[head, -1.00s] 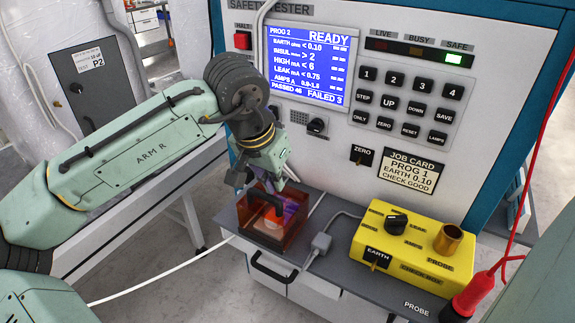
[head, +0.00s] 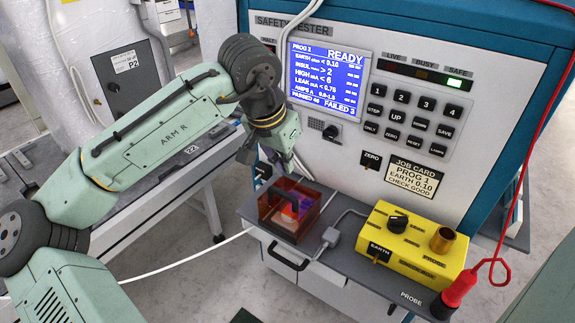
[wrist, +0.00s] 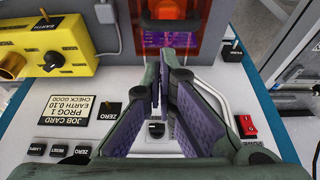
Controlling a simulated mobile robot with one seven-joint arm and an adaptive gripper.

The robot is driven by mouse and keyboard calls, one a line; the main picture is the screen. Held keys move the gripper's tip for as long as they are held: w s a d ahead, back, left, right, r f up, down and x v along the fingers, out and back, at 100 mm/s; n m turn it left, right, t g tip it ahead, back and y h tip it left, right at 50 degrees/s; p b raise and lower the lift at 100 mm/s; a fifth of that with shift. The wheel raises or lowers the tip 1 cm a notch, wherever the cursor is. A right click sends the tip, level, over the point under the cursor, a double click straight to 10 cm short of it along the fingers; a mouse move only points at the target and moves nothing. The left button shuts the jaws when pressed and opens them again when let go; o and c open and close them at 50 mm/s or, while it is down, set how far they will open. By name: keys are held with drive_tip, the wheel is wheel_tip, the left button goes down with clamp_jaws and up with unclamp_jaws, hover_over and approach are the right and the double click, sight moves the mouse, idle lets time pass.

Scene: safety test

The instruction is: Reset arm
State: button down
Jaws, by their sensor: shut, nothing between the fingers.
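My gripper (head: 284,158) hangs in front of the safety tester panel, above and behind the orange see-through box. Its fingers (wrist: 163,78) are shut with nothing between them in the wrist view. The arm is bent at a raised dark elbow joint, and its last part points down. The orange box (head: 288,231) sits on the grey shelf, with a dark handle and a purple and orange item inside. It also shows beyond the fingertips in the wrist view (wrist: 202,22).
The tester's screen (head: 324,78) reads READY, and its SAFE lamp (head: 454,83) is green. A yellow check box (head: 411,235) stands on the shelf (head: 340,257), right of the orange box. A red probe (head: 459,288) with a red cable is at the right. A white cable crosses below the arm.

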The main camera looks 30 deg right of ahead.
drive_tip(key=shift+p+v, duration=0.4)
drive_tip(key=shift+v, duration=0.7)
drive_tip(key=shift+w+d, duration=0.1)
